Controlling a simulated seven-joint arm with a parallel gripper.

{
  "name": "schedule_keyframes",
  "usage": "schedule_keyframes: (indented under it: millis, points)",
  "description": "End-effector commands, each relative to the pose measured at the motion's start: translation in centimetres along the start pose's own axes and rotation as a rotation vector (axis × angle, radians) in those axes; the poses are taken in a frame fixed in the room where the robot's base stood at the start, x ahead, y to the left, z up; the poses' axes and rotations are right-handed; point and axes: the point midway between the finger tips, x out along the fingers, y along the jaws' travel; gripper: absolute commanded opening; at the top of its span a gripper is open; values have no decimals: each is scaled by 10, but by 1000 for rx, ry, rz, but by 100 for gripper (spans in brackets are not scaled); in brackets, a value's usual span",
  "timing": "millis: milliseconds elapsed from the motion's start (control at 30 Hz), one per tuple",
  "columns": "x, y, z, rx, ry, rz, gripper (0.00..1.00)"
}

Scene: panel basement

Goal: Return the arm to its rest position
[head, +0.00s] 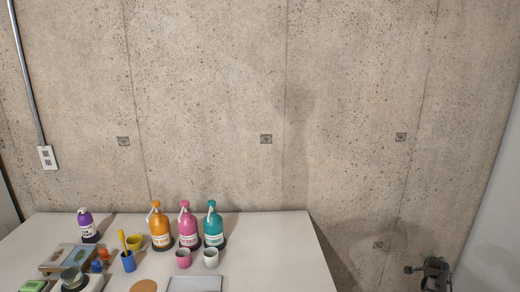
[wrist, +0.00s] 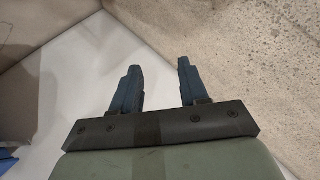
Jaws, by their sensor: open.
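My gripper (wrist: 157,82) shows in the wrist view with its two blue fingers apart and nothing between them. Behind the fingers are a white surface and the speckled concrete wall. In the head view a dark part of my arm (head: 435,274) shows at the bottom right corner, to the right of the table and apart from it. I cannot make out the fingers there.
A white table (head: 270,250) stands at the lower left against the concrete wall (head: 350,80). Orange (head: 160,228), pink (head: 188,228) and teal (head: 213,228) bottles stand near its back. A purple bottle (head: 86,225), cups and small items crowd its left. Its right end is bare.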

Motion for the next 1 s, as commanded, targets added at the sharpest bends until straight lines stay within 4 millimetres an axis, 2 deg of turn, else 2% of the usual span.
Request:
schedule_keyframes:
  millis: [33,167,367,467,667,800,1000]
  points:
    - [0,14,6,-1,-6,17,44]
    - [1,37,27,-16,-34,50,44]
    - [-1,68,81,-67,-106,101,44]
    - [-5,88,120,-107,-160,133,44]
    - [-26,138,213,-214,-299,211,44]
    - [-48,176,274,-296,-400,264,44]
    - [-89,231,350,-413,-543,336,44]
